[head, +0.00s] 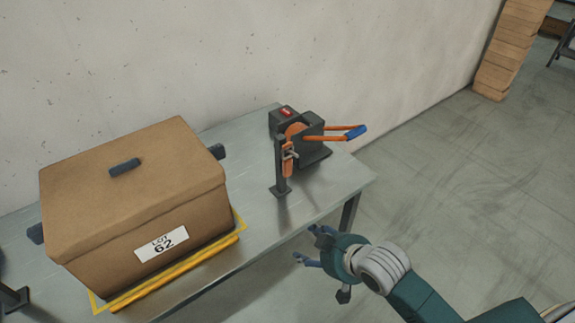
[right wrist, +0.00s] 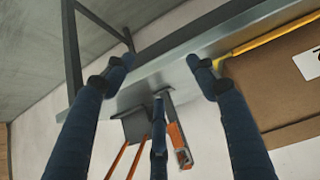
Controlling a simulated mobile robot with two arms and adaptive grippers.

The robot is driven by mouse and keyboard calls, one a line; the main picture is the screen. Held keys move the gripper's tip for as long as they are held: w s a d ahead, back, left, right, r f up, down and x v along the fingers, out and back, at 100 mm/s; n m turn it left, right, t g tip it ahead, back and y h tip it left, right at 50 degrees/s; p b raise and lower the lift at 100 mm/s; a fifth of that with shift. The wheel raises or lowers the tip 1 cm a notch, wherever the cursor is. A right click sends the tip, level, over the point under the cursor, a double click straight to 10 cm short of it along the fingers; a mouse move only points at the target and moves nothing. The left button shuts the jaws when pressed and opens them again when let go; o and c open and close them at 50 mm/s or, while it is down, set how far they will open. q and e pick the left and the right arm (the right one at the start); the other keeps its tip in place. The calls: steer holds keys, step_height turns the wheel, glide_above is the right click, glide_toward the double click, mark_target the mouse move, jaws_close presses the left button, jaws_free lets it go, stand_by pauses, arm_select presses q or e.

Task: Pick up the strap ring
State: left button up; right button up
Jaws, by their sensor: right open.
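A small metal ring (head: 290,154) sits on an orange strap beside a dark upright post (head: 281,172) on the grey metal table. In the right wrist view a metal ring (right wrist: 183,157) shows at the end of an orange strap (right wrist: 175,133). My right gripper (head: 307,245) is open and empty, off the table's front edge, in front of and below the post. In the right wrist view its blue fingers (right wrist: 160,75) are spread apart, and the middle finger partly hides the area beside the strap. My left gripper is not in view.
A dark device with orange handles (head: 340,133) stands just behind the post. A large brown lidded box (head: 130,200) fills the table's left side, beside yellow edging (head: 175,274). The table's front edge (head: 320,222) lies between my right gripper and the post.

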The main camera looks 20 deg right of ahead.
mark_target(291, 163)
steer(key=w+d+r+t, duration=0.1)
steer(key=w+r, duration=0.2)
steer(key=w, duration=0.3)
steer(key=w+r+t+y, duration=0.1)
steer(key=w+r+t, duration=0.1)
steer(key=w+r, duration=0.2)
steer(key=w+d+r+t+y, duration=0.1)
steer(key=w+r, duration=0.3)
steer(key=w, duration=0.4)
steer(key=shift+d+r+n+t+p, duration=0.25)
steer(key=shift+d+n+t+p, duration=0.05)
steer(key=shift+x, duration=3.2)
steer(key=shift+s+f, duration=0.15)
steer(key=shift+s, duration=0.05)
steer(key=c, duration=1.3)
